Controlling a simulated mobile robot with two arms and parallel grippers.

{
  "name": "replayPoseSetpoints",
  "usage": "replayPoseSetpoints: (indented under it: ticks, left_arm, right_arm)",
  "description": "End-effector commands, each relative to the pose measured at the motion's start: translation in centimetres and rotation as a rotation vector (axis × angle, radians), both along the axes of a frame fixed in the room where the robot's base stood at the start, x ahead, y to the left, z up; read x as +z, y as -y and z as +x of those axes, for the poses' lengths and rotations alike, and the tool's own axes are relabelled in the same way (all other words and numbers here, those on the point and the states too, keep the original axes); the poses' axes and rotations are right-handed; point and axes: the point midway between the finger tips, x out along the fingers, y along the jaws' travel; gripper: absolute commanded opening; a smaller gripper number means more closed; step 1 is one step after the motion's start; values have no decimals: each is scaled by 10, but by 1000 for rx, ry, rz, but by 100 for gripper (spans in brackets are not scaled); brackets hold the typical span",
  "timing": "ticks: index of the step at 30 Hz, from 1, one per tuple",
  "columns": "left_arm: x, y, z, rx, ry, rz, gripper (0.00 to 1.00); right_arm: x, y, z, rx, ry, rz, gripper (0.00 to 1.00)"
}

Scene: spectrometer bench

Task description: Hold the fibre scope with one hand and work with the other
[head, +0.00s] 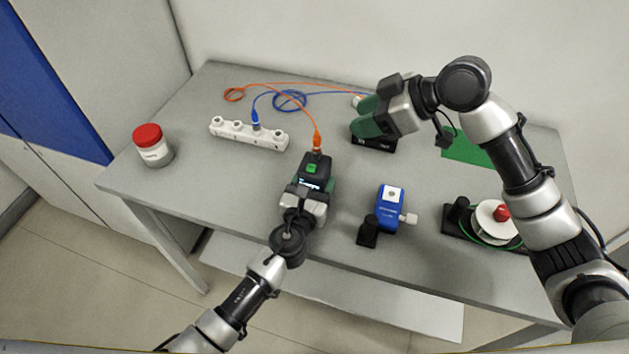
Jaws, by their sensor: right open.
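The fibre scope (314,170), a dark handheld box with a green button and a small lit display, is at the middle of the bench. An orange cable plug sits at its far end. My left gripper (312,190) has its fingers on either side of the scope's near part and looks shut on it. My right gripper (370,118) is open, its green fingers over a black block (374,143) at the back. The fingers partly hide this block, and I cannot tell whether they touch it.
A white port strip (248,134) takes a blue plug. Orange and blue cables (290,99) loop behind it. A red-lidded jar (152,146) stands left. A blue device (388,208), a white reel (492,225) and a green mat (468,149) lie right. The left front is clear.

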Motion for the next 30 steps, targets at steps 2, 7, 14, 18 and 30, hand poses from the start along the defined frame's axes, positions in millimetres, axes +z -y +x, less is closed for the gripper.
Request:
replayPoseSetpoints:
  ticks: [2,7,14,18,30]
  left_arm:
    - [0,0,0,0,0,0,30]
    - [0,0,0,-1,0,0,30]
    - [0,0,0,-1,0,0,30]
    - [0,0,0,-1,0,0,30]
    - [0,0,0,0,-1,0,30]
  right_arm:
    - [0,0,0,-1,-2,0,51]
    - [0,-8,3,-40,-84,-6,51]
    - [-3,-36,10,-253,-422,-75,51]
    - [-3,-53,14,-454,-631,-153,51]
    - [11,-81,24,-1232,-961,-346,51]
